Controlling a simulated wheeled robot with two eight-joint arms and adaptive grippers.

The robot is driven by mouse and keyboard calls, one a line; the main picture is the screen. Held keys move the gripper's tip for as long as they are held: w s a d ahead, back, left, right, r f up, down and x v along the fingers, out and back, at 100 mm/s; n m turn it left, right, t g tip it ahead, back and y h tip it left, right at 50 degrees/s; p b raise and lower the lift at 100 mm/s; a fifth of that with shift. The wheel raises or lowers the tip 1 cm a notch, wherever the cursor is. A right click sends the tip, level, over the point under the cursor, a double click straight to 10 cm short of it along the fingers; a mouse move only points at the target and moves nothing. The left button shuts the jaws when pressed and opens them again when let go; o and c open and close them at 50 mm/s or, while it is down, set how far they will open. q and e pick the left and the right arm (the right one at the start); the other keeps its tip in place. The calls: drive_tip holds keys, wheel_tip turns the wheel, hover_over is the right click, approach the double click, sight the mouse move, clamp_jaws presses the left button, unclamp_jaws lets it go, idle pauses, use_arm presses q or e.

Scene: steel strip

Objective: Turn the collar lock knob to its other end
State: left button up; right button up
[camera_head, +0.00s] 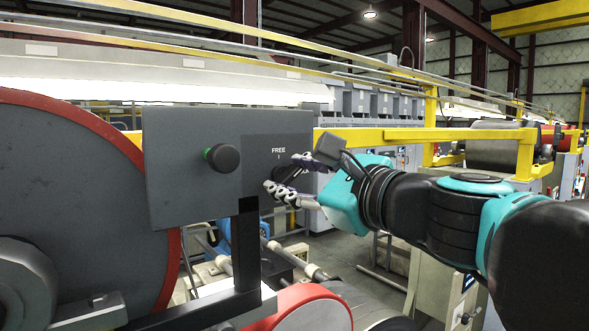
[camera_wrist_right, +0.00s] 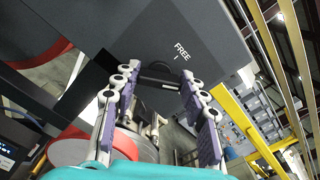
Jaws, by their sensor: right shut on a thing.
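The collar lock knob (camera_head: 283,171) is a small dark knob on the right part of a grey panel (camera_head: 180,190), just below the label FREE and its short white mark. In the right wrist view the knob (camera_wrist_right: 158,82) shows as a dark bar between the fingertips. My right gripper (camera_head: 286,174) reaches in from the right and is shut on the knob, one finger above and one below in the head view. The fingers partly hide the knob, so its exact angle is hard to tell. My left gripper is not in view.
A black round button with a green ring (camera_head: 222,158) sits left of the knob on the same panel. A large grey reel with a red rim (camera_head: 108,130) stands at the left. A black post (camera_head: 247,245) carries the panel. Yellow rails (camera_head: 430,134) run behind my right arm.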

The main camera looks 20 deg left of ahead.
drive_tip(key=n+p, duration=0.1)
drive_tip(key=n, duration=0.4)
drive_tip(key=shift+n, duration=0.3)
drive_tip(key=n, duration=0.2)
drive_tip(key=n+p, duration=0.1)
drive_tip(key=n, duration=0.2)
drive_tip(key=shift+a+f, duration=0.1)
drive_tip(key=shift+f, duration=0.1)
drive_tip(key=shift+n, duration=0.3)
drive_tip(key=o, duration=1.2)
drive_tip(key=shift+c, duration=0.2)
drive_tip(key=v, duration=1.2)
drive_tip(key=shift+s, duration=0.1)
